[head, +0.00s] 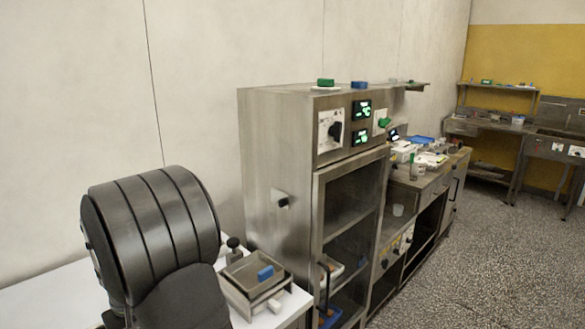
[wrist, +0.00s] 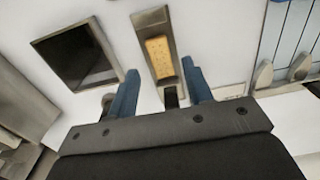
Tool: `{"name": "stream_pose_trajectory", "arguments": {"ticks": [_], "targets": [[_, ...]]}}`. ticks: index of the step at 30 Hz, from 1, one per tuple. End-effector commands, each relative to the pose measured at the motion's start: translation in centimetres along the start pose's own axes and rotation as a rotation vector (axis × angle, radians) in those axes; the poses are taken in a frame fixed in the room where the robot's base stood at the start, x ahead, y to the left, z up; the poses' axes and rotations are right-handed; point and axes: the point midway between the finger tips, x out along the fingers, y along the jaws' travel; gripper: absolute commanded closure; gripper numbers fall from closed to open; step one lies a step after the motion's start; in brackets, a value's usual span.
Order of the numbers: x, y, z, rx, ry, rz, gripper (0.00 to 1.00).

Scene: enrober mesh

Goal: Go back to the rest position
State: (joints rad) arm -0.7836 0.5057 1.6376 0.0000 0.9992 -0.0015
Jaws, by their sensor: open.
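My gripper (wrist: 160,67) shows in the wrist view with its two blue fingers spread wide apart. It is open. Between and beyond the fingers is a narrow metal holder (wrist: 149,18) with a yellow, dotted piece (wrist: 158,57) in it. I see nothing gripped, and the fingers look apart from the holder, though the exact gap is hard to tell. I cannot make out my gripper in the head view.
A dark, square-framed opening (wrist: 75,58) lies left of the fingers, and a blue panel with metal handles (wrist: 290,40) lies right. In the head view, a metal tray with a blue block (head: 264,273) sits on a white table. A tall steel cabinet (head: 275,150) stands beyond.

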Motion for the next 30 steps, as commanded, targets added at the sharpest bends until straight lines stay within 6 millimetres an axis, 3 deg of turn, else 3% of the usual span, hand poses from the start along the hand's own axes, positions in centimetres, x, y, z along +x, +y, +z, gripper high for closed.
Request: {"name": "stream_pose_trajectory", "arguments": {"ticks": [3,6,12,30], "targets": [[2.6,0.0,0.1,0.0,-0.006,0.0,0.54],[3.8,0.0,0.0,0.0,0.001,0.0,0.54],[-0.9,0.0,-0.1,0.0,0.006,0.0,0.54],[-6.9,9.1,5.7,0.005,0.003,0.001,0.54]]}}
